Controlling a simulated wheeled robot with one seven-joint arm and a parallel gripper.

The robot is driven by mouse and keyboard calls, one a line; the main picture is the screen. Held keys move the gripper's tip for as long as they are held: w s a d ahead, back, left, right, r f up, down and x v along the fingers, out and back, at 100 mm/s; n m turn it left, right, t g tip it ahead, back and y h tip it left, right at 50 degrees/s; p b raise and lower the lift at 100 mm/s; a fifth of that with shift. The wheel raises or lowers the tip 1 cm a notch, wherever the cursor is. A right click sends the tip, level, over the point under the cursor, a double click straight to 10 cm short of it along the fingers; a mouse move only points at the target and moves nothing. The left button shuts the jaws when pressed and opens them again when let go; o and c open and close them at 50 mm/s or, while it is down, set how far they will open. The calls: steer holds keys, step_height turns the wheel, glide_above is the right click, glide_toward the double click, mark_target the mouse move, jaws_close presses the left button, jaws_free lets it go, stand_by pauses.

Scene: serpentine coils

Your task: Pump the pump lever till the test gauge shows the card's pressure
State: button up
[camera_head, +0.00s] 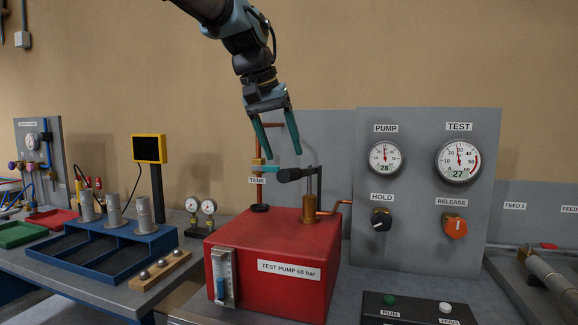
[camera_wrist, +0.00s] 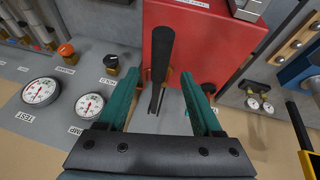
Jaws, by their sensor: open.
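The pump lever (camera_head: 292,175) is a black handle on a rod above the red test pump (camera_head: 325,262). It looks about level in the head view. My gripper (camera_head: 283,157) hangs just above the lever grip with its teal fingers apart and empty. In the wrist view the lever (camera_wrist: 163,50) runs between the open fingers (camera_wrist: 162,80); I cannot tell whether they touch it. The test gauge (camera_head: 458,160) on the grey panel shows 27. The pump gauge (camera_head: 385,158) shows 28. I cannot make out a card with a pressure.
Below the gauges are the black HOLD knob (camera_head: 381,220) and the orange RELEASE knob (camera_head: 455,227). A copper TANK pipe (camera_head: 260,190) stands left of the lever. A blue tray (camera_head: 110,250) and a yellow-framed dark screen (camera_head: 149,149) are at left.

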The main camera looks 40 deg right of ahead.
mark_target(302, 173)
steer(key=p+x, duration=0.1)
steer(key=x, duration=0.4)
steer(key=shift+d+f, duration=0.1)
steer(key=shift+f, duration=0.3)
steer(key=shift+c, duration=0.3)
jaws_close()
stand_by(0.8)
